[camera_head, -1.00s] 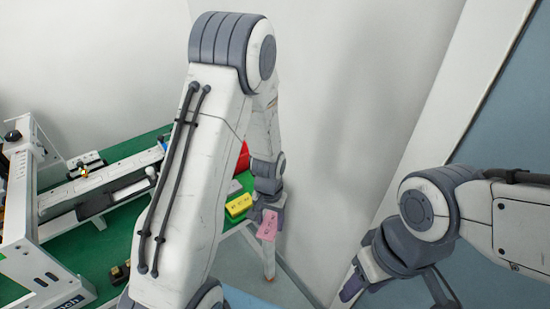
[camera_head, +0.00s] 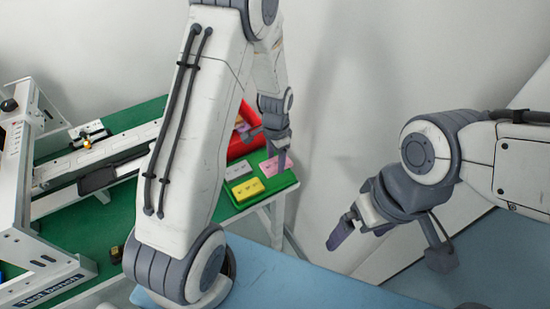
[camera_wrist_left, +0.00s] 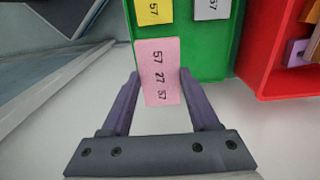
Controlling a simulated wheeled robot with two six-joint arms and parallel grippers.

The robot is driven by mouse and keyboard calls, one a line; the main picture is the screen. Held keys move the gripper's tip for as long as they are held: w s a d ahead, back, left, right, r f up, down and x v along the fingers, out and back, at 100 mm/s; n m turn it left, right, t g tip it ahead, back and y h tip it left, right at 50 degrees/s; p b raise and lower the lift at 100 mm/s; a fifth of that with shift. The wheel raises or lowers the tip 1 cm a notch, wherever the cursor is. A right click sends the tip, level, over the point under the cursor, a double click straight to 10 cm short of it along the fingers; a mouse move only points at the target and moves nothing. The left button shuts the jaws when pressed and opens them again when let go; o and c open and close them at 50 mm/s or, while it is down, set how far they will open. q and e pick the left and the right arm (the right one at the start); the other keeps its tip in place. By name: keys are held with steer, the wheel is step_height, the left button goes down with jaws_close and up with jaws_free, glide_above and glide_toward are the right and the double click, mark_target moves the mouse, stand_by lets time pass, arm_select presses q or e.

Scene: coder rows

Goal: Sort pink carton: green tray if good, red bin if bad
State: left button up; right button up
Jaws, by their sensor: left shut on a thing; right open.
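The pink carton (camera_wrist_left: 158,72), marked with dark numbers, is between the fingers of my left gripper (camera_wrist_left: 159,75), which is shut on it. In the left wrist view its far end overlaps the near edge of the green tray (camera_wrist_left: 195,62). In the head view the pink carton (camera_head: 269,167) appears at the right side of the green tray (camera_head: 262,197), below my left gripper (camera_head: 276,157); I cannot tell whether it touches the tray. The red bin (camera_head: 246,142) is just behind the tray, and it is at the right in the wrist view (camera_wrist_left: 270,84). My right gripper (camera_head: 390,248) is open and empty.
A yellow carton (camera_head: 248,188) and a grey carton (camera_head: 238,170) lie in the tray. Several small items lie in the red bin. A white test bench frame (camera_head: 40,240) and a rail (camera_head: 100,160) stand on the green table at left. A blue surface (camera_head: 300,285) is in front.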

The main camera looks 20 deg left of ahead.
mark_target(275, 178)
arm_select(q)
steer(key=shift+s+f+b, duration=0.1)
steer(key=shift+f+b, duration=1.7)
steer(key=shift+f, duration=0.35)
steer(key=shift+p, duration=0.35)
steer(key=shift+f+b, duration=0.3)
steer(key=shift+f, duration=0.25)
stand_by(0.5)
steer(key=o, duration=1)
